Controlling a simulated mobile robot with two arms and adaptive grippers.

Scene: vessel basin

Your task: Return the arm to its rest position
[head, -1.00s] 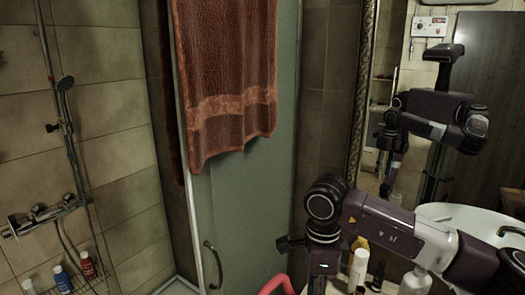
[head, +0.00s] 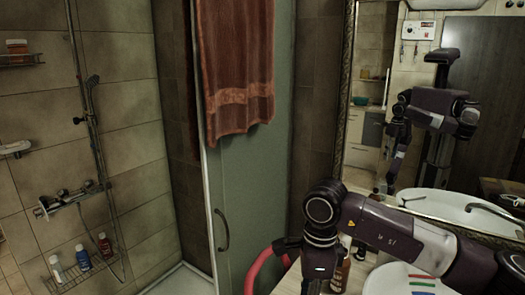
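My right arm (head: 390,232) comes in from the right, with its elbow-like joint (head: 322,208) at the lower middle. It bends down there, and its lower end with a small light (head: 319,268) reaches the bottom edge. The fingers of my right gripper are not clearly shown. A reflection of my arm (head: 400,125) hangs bent downward in the mirror, too small to tell the finger state. My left arm and gripper are not in view.
A white basin (head: 400,278) with coloured items sits under my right arm. A brown bottle (head: 341,272) stands close beside the arm's lower end. A red ring-like object (head: 262,268) is left of it. The shower door (head: 245,190) bears a towel (head: 235,70); a bottle rack (head: 80,268) is left.

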